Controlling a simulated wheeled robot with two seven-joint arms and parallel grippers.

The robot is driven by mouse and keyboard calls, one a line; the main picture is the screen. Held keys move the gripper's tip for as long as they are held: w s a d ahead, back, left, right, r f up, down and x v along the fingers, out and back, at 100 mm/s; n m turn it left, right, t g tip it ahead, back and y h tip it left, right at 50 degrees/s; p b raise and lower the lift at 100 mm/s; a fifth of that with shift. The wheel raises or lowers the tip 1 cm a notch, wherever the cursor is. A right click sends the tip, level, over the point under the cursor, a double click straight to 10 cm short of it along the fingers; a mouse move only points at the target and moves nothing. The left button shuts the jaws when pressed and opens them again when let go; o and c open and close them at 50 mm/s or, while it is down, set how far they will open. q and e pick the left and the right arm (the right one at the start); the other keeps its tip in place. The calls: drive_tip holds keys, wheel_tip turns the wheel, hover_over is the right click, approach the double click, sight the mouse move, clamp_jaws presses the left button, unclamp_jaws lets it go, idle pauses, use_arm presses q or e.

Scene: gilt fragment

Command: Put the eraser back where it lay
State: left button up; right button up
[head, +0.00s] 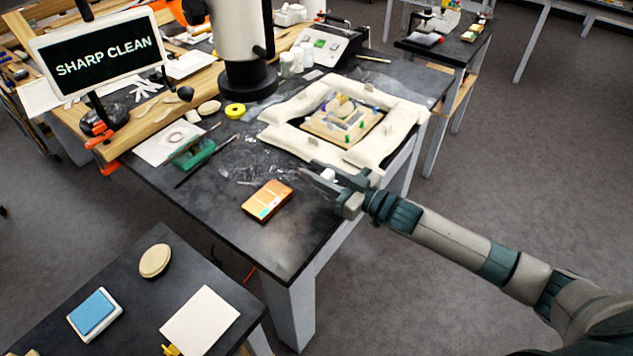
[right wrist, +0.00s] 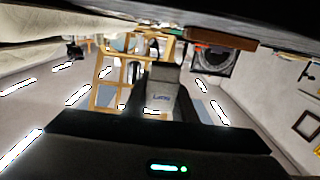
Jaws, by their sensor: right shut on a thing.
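A small white eraser (head: 328,174) shows between the fingers of my right gripper (head: 322,179) in the head view. The gripper is shut on it, over the dark table near its right edge, just in front of the white padded frame. I cannot tell whether the eraser touches the table. My left gripper is not in view.
A nearer table holds a blue sponge (head: 93,312) and a white pad (head: 200,320).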

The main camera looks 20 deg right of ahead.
drive_tip(key=shift+f, duration=0.1)
wheel_tip(320, 180, down, 3)
drive_tip(key=shift+f+p, duration=0.2)
drive_tip(key=shift+p, duration=0.35)
drive_tip(key=shift+f, duration=0.2)
drive_tip(key=shift+f, duration=0.1)
drive_tip(key=o, duration=1)
drive_tip(key=shift+o, duration=0.2)
